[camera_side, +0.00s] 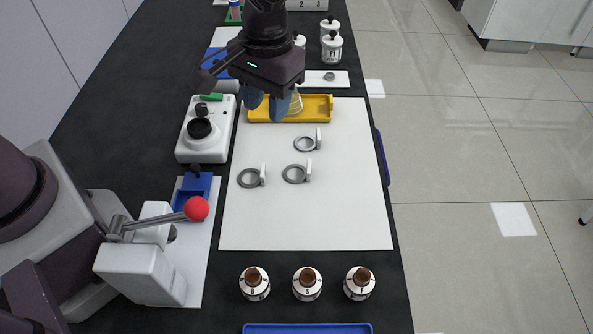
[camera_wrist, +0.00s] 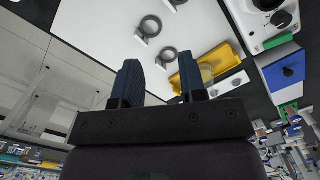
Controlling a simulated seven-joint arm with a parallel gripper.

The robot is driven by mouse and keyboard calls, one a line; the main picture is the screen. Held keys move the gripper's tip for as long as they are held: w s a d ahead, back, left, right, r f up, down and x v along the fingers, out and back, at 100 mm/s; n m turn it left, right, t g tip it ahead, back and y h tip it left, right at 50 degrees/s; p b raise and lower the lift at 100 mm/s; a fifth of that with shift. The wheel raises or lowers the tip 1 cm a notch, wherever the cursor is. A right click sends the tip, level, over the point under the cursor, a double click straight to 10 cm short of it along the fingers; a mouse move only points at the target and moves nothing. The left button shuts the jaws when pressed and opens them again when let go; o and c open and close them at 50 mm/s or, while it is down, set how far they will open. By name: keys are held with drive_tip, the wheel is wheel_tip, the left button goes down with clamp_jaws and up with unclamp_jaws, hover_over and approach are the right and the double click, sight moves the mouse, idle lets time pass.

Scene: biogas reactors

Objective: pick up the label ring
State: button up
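Three grey label rings, each with a small upright white tag, lie on the white mat (camera_side: 335,220). In the side view they are the far ring (camera_side: 305,145), the middle ring (camera_side: 293,174) and the left ring (camera_side: 247,178). The wrist view shows one ring (camera_wrist: 150,27), another ring (camera_wrist: 168,55) and part of the third at the top edge. My gripper (camera_side: 267,104) is above the far end of the mat by the yellow tray, apart from the rings. Its blue fingers (camera_wrist: 158,68) are spread with nothing held between them.
The yellow tray (camera_side: 323,106) holds a pale ribbed item, partly hidden by my fingers. A white device with a black knob (camera_side: 200,128) stands left of the mat. Several brown-topped bottles (camera_side: 307,285) stand at the near edge. The mat's near half is clear.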

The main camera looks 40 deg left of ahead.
sight(309, 165)
drive_tip(key=w+d+f+n, duration=0.4)
drive_tip(key=w+f+n, duration=0.1)
drive_tip(key=w+n, duration=0.1)
drive_tip(key=shift+t, duration=0.3)
drive_tip(key=f, duration=1.2)
drive_tip(key=shift+a+f, duration=0.2)
drive_tip(key=shift+f, duration=0.05)
clamp_jaws()
